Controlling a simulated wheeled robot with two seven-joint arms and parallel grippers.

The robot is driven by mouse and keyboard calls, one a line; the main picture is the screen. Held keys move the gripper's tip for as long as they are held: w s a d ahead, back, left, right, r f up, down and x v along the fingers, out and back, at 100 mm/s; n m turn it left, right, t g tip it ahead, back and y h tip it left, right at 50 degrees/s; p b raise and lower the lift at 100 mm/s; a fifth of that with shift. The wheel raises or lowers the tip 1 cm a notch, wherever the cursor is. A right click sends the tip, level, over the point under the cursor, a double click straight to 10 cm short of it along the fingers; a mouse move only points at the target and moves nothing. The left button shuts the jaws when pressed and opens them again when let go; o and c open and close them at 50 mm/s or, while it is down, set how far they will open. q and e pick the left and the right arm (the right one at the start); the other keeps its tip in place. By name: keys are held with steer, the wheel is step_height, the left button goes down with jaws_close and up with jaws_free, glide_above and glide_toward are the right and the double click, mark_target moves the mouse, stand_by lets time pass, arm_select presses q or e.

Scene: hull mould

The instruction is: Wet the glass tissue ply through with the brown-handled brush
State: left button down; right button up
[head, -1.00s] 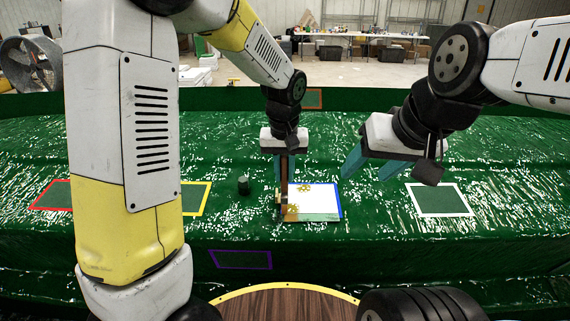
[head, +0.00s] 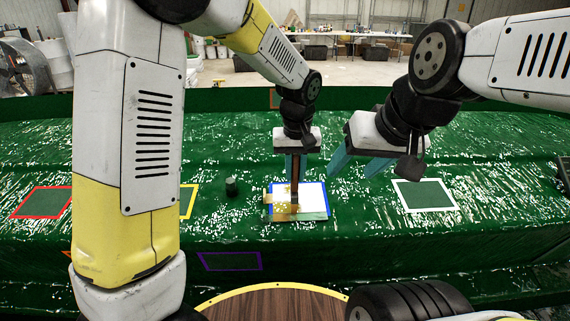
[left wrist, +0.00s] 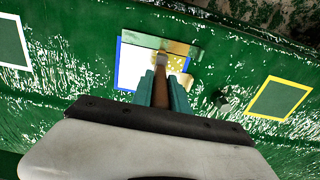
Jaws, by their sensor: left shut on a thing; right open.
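The white glass tissue ply (head: 312,192) lies flat inside a blue outline on the green hull mould. Amber-yellow patches show on its left and front part, and also in the left wrist view (left wrist: 176,64); the rest looks white. My left gripper (head: 295,172) is shut on the brown-handled brush (head: 294,192) and holds it upright above the ply. The brush handle (left wrist: 160,92) runs between the fingers in the left wrist view. Its tip is at the amber area; I cannot tell whether it touches. My right gripper (head: 358,163) is open and empty, above and right of the ply.
A small dark green cylinder (head: 231,186) stands left of the ply. Red (head: 41,187), yellow (head: 190,201), white (head: 424,181) and purple (head: 230,269) outlines mark the mould. A tan and green strip (head: 312,216) borders the ply's front edge.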

arm_select(q)
steer(key=w+d, duration=0.4)
steer(key=d, duration=0.6)
steer(key=shift+r, duration=0.2)
stand_by(0.9)
steer(key=shift+a, duration=0.1)
steer(key=shift+w+a, duration=2)
steer(key=shift+a, duration=6.25)
steer(key=d, duration=1.6)
steer(key=shift+d+r, duration=0.2)
steer(key=shift+d, duration=0.15)
